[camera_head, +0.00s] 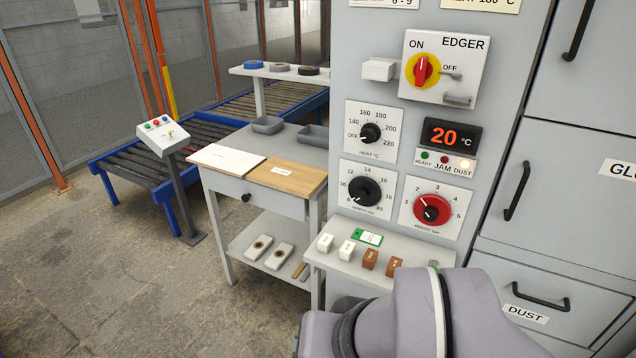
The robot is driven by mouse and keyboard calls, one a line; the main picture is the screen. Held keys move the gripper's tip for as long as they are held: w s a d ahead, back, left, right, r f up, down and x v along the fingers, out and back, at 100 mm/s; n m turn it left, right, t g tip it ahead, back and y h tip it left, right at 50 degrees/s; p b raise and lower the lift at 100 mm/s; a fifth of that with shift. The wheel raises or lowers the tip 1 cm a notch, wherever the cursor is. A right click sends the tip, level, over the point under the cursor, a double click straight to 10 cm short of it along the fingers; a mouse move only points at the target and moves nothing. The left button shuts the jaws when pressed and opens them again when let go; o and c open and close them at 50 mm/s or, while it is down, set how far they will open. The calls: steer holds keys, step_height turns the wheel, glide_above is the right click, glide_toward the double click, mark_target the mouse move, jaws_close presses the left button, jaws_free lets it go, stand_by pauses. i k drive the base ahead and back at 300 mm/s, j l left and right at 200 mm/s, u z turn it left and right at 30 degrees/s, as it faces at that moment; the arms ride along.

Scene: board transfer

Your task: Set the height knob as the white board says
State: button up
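A white board (226,158) lies flat on the left of the table; any writing on it is too small to read. A black knob (364,191) with a scale running from about 8 to 20 sits low on the grey machine's front; its small caption is blurred, though its mm-like scale fits height. Its exact setting is hard to read. A black HEAT °C knob (370,133) above it points left to OFF. A red knob (432,209) with a 1 to 5 scale is to its right. My arm fills the bottom right; my gripper is out of view.
A wooden board (287,177) with a small label lies beside the white board. A shelf (341,265) below the knobs holds white and brown blocks and a green-and-white card. The EDGER switch (422,70) and a display reading 20 °C (450,136) are above.

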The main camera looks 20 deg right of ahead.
mark_target(364, 189)
steer(key=i+j, duration=0.25)
steer(key=i, duration=0.25)
steer(key=i+j, duration=0.3)
steer(key=i, duration=0.15)
steer(key=i+j, duration=0.25)
steer(key=i, duration=0.25)
steer(key=z, duration=0.05)
